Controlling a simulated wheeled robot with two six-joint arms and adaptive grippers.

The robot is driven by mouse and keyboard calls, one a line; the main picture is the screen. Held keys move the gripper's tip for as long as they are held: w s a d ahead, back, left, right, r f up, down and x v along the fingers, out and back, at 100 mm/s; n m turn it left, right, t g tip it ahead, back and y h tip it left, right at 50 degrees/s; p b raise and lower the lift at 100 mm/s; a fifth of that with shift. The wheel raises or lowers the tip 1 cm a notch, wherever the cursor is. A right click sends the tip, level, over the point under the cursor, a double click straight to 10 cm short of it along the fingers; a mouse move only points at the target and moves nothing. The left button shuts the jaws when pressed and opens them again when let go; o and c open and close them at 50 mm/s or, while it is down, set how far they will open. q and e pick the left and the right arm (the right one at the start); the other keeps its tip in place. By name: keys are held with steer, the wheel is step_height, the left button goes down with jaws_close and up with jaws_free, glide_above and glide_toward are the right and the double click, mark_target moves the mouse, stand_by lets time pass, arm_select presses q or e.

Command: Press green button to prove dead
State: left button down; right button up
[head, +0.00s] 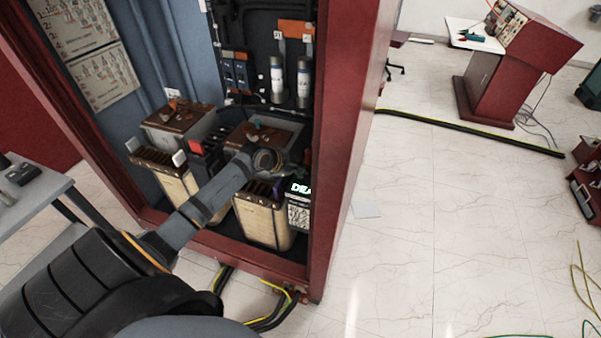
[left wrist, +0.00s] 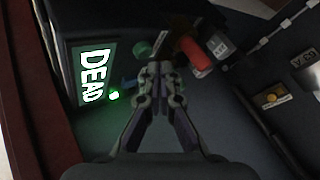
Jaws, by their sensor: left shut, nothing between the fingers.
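A dark unit with a lit screen reading "DEAD" (left wrist: 93,75) is at the left of the left wrist view. Its partly covered screen also shows in the head view (head: 301,188), low in the red cabinet. A small green light (left wrist: 113,95) glows beside the screen. A round green part (left wrist: 143,48), possibly the green button, lies just beyond my fingertips; I cannot tell whether they touch it. My left gripper (left wrist: 160,70) is shut and empty, pointing toward these parts. In the head view, my left wrist hides much of that area. My right gripper is not in view.
A red cylindrical part (left wrist: 195,52) is right of my fingertips. The red cabinet's side wall (head: 349,130) stands close to the right of my wrist. Transformer blocks (head: 262,217) fill the cabinet floor.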

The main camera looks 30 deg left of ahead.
mark_target(299, 176)
arm_select(q)
steer(key=shift+r, duration=0.15)
step_height(299, 176, up, 5)
steer(key=p, duration=0.4)
steer(key=shift+p, duration=0.3)
stand_by(0.6)
